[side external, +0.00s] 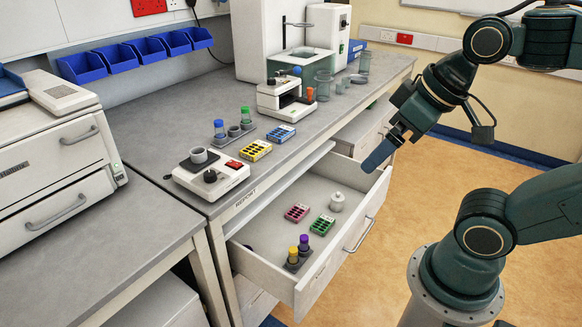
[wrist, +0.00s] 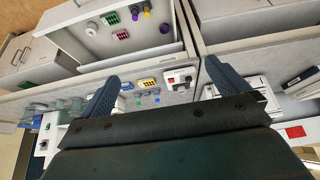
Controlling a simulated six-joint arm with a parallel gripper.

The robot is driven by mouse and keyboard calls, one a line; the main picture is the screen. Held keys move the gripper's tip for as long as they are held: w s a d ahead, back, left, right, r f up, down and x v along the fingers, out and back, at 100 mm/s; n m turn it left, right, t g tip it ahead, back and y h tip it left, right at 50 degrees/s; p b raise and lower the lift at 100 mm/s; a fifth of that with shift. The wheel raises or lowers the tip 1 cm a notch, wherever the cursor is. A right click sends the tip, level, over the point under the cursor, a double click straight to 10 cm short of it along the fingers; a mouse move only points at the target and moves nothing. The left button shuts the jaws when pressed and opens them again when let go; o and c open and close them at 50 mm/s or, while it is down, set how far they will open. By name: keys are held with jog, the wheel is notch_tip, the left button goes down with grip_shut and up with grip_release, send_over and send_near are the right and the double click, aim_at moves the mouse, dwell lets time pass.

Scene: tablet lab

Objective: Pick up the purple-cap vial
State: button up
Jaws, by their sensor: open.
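In the wrist view the purple cap (wrist: 165,28) shows near the top, beside the yellow cap (wrist: 147,9). My gripper (side external: 379,155) is in the air above the drawer's far right end, well apart from the vial. In the wrist view its two fingers (wrist: 160,74) are spread wide with nothing between them.
The drawer also holds a pink block (side external: 297,213), a green block (side external: 322,225) and a white lidded jar (side external: 337,202). On the bench above stand a hot-plate device (side external: 211,177), blue- and green-capped vials, and glassware. The drawer's front panel (side external: 345,245) is a raised edge.

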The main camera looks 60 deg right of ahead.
jog(key=c, duration=1.1)
jog(key=shift+o, duration=0.2)
jog(key=shift+w, duration=0.1)
